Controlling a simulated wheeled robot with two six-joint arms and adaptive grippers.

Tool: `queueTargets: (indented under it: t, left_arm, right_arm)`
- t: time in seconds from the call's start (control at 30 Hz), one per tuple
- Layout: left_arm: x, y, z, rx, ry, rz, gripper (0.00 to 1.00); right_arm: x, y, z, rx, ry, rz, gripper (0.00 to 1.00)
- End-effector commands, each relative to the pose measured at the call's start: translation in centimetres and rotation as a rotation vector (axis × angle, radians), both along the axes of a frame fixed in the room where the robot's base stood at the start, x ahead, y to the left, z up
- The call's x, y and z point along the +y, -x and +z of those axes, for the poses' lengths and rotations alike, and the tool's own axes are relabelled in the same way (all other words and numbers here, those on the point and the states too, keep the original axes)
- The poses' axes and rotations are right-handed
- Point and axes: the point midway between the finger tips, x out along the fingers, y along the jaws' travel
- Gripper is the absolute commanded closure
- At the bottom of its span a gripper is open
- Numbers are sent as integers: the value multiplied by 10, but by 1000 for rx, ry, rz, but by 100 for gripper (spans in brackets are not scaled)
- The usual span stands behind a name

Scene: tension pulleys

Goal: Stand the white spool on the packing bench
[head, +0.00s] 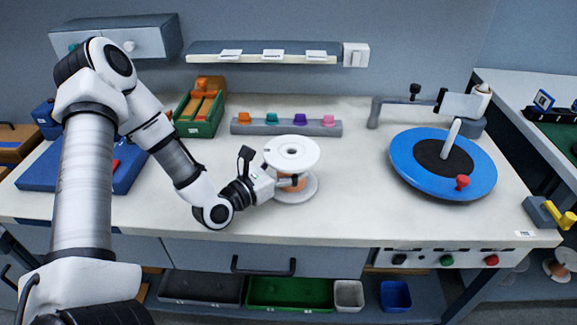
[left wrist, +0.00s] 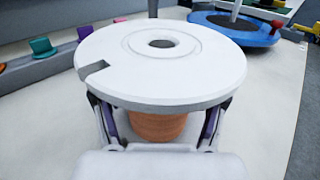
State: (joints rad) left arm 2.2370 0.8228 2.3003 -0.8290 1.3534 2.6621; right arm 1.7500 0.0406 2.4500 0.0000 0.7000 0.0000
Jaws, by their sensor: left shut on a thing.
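The white spool (head: 291,152) has two white flanges around an orange-brown core. It is upright, on or just above the front middle of the light bench (head: 370,220); I cannot tell if its lower flange touches. My left gripper (head: 287,182) comes in from the left between the flanges and is shut on the core. In the left wrist view the spool's top flange (left wrist: 105,55), with a notch and a centre hole, covers most of the fingers, which show on either side of the core (left wrist: 158,126). My right gripper is not in view.
A blue turntable (head: 405,165) with a post and red knob stands to the right. A grey rack with coloured pegs (head: 287,129) and a green bin (head: 200,120) are behind. A blue mat (head: 75,180) lies left. Another bench (head: 510,105) is at the far right.

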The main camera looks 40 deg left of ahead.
Motion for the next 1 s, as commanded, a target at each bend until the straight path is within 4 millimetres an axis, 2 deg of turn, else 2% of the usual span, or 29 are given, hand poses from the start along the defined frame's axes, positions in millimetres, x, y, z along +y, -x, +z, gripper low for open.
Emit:
queueTargets:
  t: [0.1,0.13,0.2,0.63,0.83,1.0]
  left_arm:
    - [0,0,-2,-3,1,0,99]
    - [0,0,-2,0,0,0,26]
    - [0,0,-1,0,0,0,4]
    - [1,3,1,2,3,2,4]
    - [8,30,2,1,10,6,4]
    - [15,58,5,0,9,7,4]
  right_arm:
    - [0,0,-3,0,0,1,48]
    - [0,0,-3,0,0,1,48]
    - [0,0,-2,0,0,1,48]
    - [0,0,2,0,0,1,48]
    - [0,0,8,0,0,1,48]
    - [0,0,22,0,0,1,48]
